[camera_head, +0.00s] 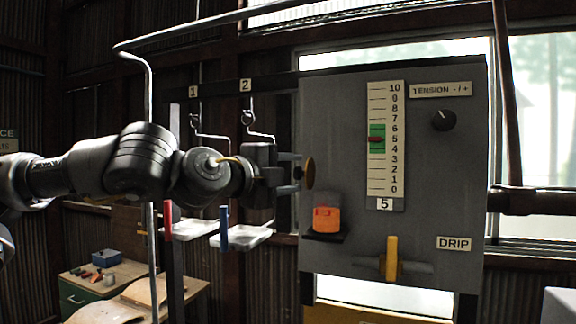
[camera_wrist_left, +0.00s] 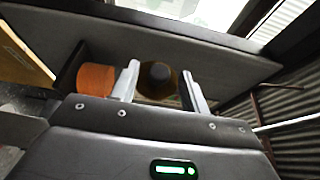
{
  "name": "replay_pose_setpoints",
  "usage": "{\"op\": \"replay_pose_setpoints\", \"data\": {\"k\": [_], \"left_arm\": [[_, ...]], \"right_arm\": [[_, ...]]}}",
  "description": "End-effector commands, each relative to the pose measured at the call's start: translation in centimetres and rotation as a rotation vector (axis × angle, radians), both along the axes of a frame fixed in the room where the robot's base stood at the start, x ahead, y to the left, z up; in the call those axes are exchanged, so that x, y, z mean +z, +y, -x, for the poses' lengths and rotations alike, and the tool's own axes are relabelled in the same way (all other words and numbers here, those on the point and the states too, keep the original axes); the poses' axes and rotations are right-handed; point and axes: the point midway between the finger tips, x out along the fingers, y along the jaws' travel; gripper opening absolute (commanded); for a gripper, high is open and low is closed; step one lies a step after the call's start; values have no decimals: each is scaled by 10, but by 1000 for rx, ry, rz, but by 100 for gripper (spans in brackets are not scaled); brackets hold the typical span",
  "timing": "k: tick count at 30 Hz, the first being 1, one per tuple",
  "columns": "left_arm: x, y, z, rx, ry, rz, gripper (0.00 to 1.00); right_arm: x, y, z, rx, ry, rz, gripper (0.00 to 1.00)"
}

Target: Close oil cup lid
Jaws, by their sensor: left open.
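The orange oil cup (camera_head: 326,219) sits on a small dark ledge on the front of the grey panel. A brownish round disc (camera_head: 309,173), which looks like its lid standing open, is above and left of the cup, edge-on. My left gripper (camera_head: 298,172) is open, with its fingertips close to the disc. In the left wrist view the disc, with a dark round knob (camera_wrist_left: 157,72), shows between the two fingers (camera_wrist_left: 160,84). The orange cup (camera_wrist_left: 95,78) is just left of the left finger there. Contact with the disc cannot be told. My right gripper is not in view.
The grey panel (camera_head: 450,170) carries a tension scale (camera_head: 385,140), a black knob (camera_head: 443,120) and a yellow drip lever (camera_head: 392,258) below right of the cup. White trays (camera_head: 240,237) hang behind my left arm. A workbench (camera_head: 130,275) stands at lower left.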

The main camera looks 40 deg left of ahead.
Motion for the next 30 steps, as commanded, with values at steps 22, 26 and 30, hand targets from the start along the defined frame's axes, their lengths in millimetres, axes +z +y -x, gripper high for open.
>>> {"op": "replay_pose_setpoints", "data": {"k": [22, 26, 30], "left_arm": [[0, 5, -3, 1, 0, 0, 2], [0, 0, -4, 0, 0, -2, 2], [0, 0, -3, 1, 0, -5, 2]], "right_arm": [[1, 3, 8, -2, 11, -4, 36], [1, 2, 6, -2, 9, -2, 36], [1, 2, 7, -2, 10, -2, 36]]}}
